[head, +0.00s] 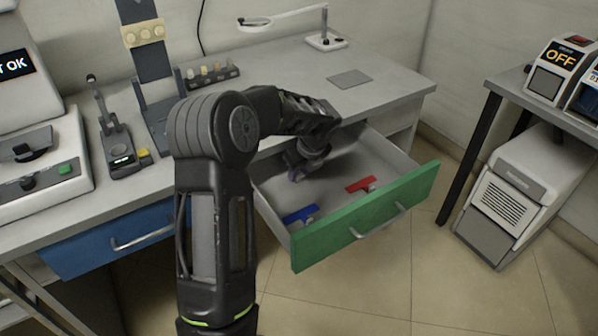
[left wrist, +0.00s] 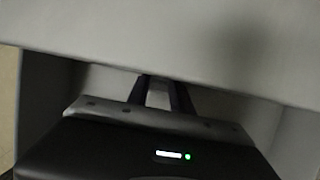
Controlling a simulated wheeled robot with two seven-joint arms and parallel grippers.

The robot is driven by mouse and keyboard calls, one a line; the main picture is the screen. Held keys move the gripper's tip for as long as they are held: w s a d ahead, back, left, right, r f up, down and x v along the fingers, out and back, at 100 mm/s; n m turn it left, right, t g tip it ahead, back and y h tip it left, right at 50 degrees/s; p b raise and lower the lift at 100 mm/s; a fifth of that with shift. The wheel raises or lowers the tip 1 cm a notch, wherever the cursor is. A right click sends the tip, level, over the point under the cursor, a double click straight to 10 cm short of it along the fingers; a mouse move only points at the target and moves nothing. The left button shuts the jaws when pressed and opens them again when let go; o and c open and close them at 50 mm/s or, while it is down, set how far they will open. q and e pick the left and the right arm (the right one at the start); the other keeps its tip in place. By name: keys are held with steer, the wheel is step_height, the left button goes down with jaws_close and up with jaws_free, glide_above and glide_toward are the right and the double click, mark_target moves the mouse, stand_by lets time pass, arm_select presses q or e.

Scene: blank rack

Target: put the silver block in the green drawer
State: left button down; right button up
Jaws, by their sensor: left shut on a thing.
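The green drawer (head: 370,222) is pulled open under the worktop, with its green front and grey handle facing the room. My left gripper (head: 296,174) reaches down into the back left part of the drawer. In the left wrist view the two dark fingers (left wrist: 163,94) stand close together. My right gripper is not in view.
A red item (head: 360,184) and a blue item (head: 299,215) lie in the drawer. The blue drawer (head: 90,248) is shut. On the worktop are a grey plate (head: 349,79), a ring lamp (head: 325,40) and a small rack (head: 212,76). The drawer's middle floor is clear.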

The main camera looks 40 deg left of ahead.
arm_select(q)
steer(key=shift+f, duration=0.1)
steer(key=c, duration=1.1)
jaws_free()
steer(key=shift+c, duration=0.2)
steer(key=p+v, duration=0.1)
steer(key=v, duration=1.1)
steer(key=shift+p, duration=0.4)
steer(key=shift+s, duration=0.1)
